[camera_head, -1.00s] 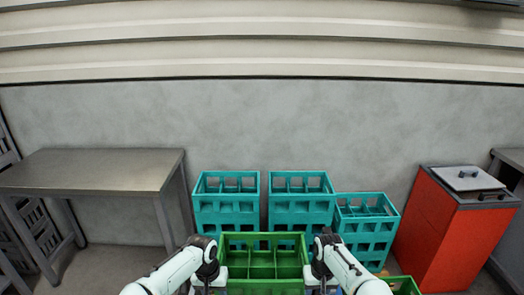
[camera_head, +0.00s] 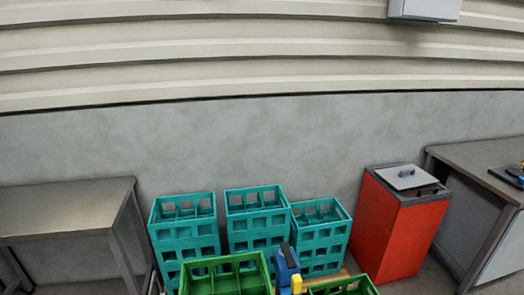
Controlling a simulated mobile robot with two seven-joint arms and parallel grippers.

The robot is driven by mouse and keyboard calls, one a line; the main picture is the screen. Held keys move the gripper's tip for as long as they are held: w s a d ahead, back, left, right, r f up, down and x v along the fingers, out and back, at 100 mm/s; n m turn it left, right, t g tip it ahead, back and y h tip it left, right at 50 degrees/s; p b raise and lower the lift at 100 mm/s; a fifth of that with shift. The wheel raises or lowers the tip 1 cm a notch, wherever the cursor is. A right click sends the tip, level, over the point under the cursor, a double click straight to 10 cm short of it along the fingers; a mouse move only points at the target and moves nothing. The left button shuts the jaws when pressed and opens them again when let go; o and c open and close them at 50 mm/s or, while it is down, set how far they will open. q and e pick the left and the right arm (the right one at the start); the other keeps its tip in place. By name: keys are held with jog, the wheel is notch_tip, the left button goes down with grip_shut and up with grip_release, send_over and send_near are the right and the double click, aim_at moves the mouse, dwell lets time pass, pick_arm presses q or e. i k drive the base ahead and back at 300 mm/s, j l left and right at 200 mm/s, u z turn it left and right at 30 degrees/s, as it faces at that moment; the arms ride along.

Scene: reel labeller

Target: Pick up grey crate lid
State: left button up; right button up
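A flat light grey lid (camera_head: 407,177) with a small dark knob lies on top of a red box-shaped bin (camera_head: 400,238) at the right. It is the only grey lid I can make out, and I cannot tell whether it belongs to a crate. Neither of my grippers shows in this view, so their state and distance from the lid are hidden.
Teal crates (camera_head: 184,232) stand stacked against the wall. A green crate (camera_head: 225,275) is in front, with a blue and yellow object (camera_head: 286,265) beside it. Metal tables stand at left (camera_head: 70,205) and right (camera_head: 480,155). A second green crate (camera_head: 345,288) is cut off below.

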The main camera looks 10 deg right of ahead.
aim_at(401, 178)
jog(key=z, duration=1.55)
jog(key=i+l+z, duration=0.35)
jog(key=l, duration=0.2)
jog(key=i+l+z, duration=0.55)
jog(key=i, duration=0.3)
jog(key=i+l+z, duration=0.2)
jog(key=i, duration=0.3)
jog(key=i+l+z, duration=0.1)
jog(key=i+z, duration=0.15)
jog(key=i, duration=0.25)
jog(key=i+u, duration=0.8)
jog(key=i+l+u, duration=0.2)
jog(key=i+u, duration=0.35)
jog(key=u, duration=0.25)
jog(key=i+u, duration=0.15)
jog(key=u, duration=0.25)
jog(key=i+l+u, duration=0.1)
jog(key=u, duration=0.3)
jog(key=i+l+u, duration=0.1)
jog(key=u, duration=0.35)
